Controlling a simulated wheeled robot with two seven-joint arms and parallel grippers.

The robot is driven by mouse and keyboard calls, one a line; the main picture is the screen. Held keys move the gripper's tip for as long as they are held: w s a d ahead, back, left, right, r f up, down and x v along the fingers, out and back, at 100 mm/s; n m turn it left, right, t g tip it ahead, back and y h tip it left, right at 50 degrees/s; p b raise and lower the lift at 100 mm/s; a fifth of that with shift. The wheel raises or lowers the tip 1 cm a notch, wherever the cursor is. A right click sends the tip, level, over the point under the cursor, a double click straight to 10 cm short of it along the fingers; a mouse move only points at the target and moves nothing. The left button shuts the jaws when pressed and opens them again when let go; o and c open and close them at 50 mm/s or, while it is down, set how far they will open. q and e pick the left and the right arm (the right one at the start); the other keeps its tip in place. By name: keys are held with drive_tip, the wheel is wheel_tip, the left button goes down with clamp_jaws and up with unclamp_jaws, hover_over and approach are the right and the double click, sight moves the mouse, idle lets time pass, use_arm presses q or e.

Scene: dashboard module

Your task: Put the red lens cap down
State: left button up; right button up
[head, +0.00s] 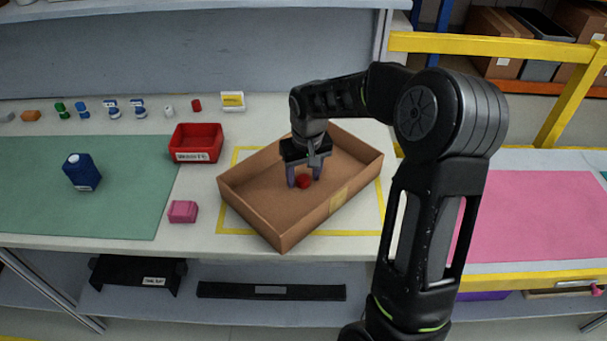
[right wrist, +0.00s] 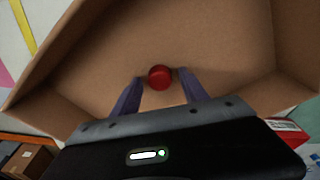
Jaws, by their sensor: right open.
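The red lens cap (head: 304,181) is a small round red piece inside the open cardboard box (head: 242,207) on the table. In the right wrist view the cap (right wrist: 160,77) lies against the brown cardboard, between and just beyond my fingertips. My right gripper (head: 304,182) reaches down into the box from above. Its two purple fingers are open, one on each side of the cap, with a gap visible beside it. The right gripper also shows in the right wrist view (right wrist: 159,78). My left gripper is not in view.
A red bin labelled waste (head: 196,157) stands left of the box, with a pink block (head: 183,211) below it. A dark blue bottle (head: 81,171) stands on the green mat (head: 130,205). Several small parts line the back.

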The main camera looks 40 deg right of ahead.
drive_tip(key=shift+r, duration=0.75)
wheel_tip(320, 180, up, 11)
drive_tip(key=s, duration=0.1)
drive_tip(key=shift+s+a, duration=0.2)
drive_tip(key=shift+s, duration=0.2)
